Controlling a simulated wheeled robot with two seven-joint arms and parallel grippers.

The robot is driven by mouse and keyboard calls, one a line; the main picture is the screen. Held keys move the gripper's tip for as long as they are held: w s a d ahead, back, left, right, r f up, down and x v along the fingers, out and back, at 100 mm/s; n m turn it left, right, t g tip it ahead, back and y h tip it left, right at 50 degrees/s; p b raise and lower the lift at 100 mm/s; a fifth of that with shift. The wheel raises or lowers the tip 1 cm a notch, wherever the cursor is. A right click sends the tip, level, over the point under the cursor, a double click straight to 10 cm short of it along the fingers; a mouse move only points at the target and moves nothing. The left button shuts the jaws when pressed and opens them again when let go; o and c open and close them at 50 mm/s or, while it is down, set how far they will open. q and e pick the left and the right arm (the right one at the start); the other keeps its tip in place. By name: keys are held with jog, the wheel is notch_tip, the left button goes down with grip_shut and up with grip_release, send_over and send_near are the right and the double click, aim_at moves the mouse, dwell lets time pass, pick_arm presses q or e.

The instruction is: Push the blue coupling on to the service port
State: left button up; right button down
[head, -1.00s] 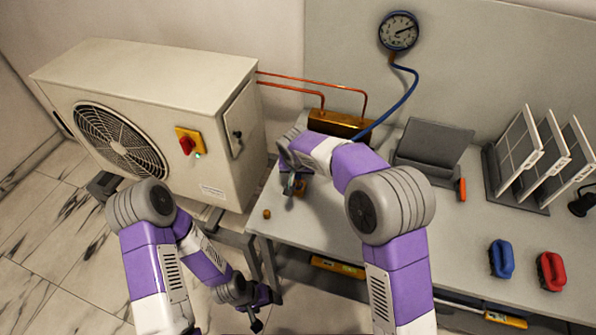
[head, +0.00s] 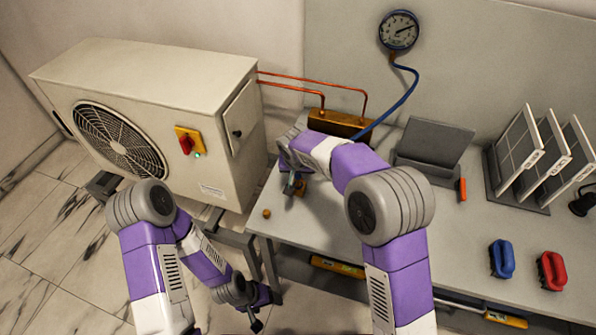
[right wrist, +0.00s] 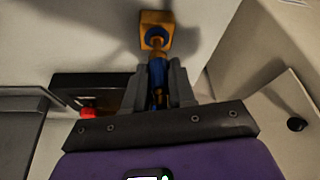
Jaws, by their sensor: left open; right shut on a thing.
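My right gripper (head: 291,184) is at the left part of the bench, partly hidden by its own wrist. In the right wrist view its fingers (right wrist: 158,88) are shut on the blue coupling (right wrist: 157,72). An orange-brass block with the service port (right wrist: 155,19) lies straight ahead of the coupling, with a blue ring and a short brass stem between them in line. I cannot tell whether the coupling is seated. My left gripper (head: 262,311) is open and empty, low in front of the bench's left end.
A small brass cap (head: 267,213) lies near the bench's left front edge. A blue hose (head: 402,99) runs from the wall gauge (head: 399,31) down behind my right arm. The outdoor unit (head: 215,130) stands left. Blue (head: 502,259) and red (head: 551,271) handled blocks lie at right.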

jog(key=shift+f, duration=0.1)
jog(key=shift+f+b, duration=0.95)
jog(key=shift+f, duration=0.15)
jog(key=shift+f, duration=0.2)
dwell(0.4)
jog(key=c, duration=0.5)
grip_release()
jog(key=shift+c, duration=0.2)
jog(key=p+v, duration=0.1)
jog(key=v, duration=0.6)
jog(key=shift+r, duration=0.3)
